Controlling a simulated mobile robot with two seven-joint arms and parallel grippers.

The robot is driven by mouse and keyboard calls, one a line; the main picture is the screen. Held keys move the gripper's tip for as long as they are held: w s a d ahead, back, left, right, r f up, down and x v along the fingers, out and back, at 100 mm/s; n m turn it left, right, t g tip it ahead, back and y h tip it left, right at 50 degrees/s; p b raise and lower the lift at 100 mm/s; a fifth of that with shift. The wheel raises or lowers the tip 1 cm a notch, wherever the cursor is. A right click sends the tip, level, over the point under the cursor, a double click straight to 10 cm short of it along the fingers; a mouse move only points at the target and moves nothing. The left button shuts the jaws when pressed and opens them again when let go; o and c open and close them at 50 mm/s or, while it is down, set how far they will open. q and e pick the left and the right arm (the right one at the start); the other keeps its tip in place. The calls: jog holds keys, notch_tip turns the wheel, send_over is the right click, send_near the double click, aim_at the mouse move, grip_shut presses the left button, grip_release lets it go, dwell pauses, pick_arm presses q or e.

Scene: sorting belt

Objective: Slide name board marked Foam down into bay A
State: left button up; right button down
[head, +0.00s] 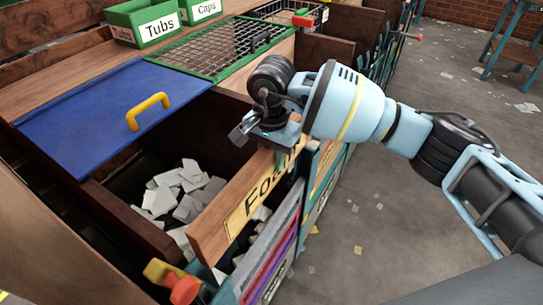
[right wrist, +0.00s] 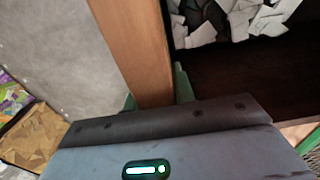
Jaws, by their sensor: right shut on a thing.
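The name board marked Foam (head: 232,212) is a wooden plank with a yellow label. It stands on edge, slanting across the front of an open bay (head: 120,205) that holds white scraps. No bay letter can be read, so I cannot tell whether this is bay A. My right gripper (head: 283,143) is shut on the board's upper far end and covers the end of the label. In the right wrist view the board (right wrist: 135,45) runs between the green fingertips (right wrist: 157,95). Whether its ends sit in slots is hidden. My left gripper is not in view.
A blue lid with a yellow handle (head: 148,110) lies behind the bay. A green-framed mesh (head: 215,50) and green Tubs (head: 145,24) and Caps bins stand farther back. Coloured panels (head: 268,262) and a red knob (head: 184,290) are near the front. The floor at right has litter.

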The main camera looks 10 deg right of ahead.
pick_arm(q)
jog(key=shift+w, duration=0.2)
pick_arm(e)
jog(key=shift+w+d, duration=0.1)
jog(key=shift+w, duration=0.05)
jog(key=shift+r, duration=0.1)
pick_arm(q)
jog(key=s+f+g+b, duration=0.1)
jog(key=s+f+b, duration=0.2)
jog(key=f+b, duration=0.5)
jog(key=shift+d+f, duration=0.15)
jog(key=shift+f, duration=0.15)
pick_arm(e)
notch_tip(320, 180, down, 18)
dwell(0.3)
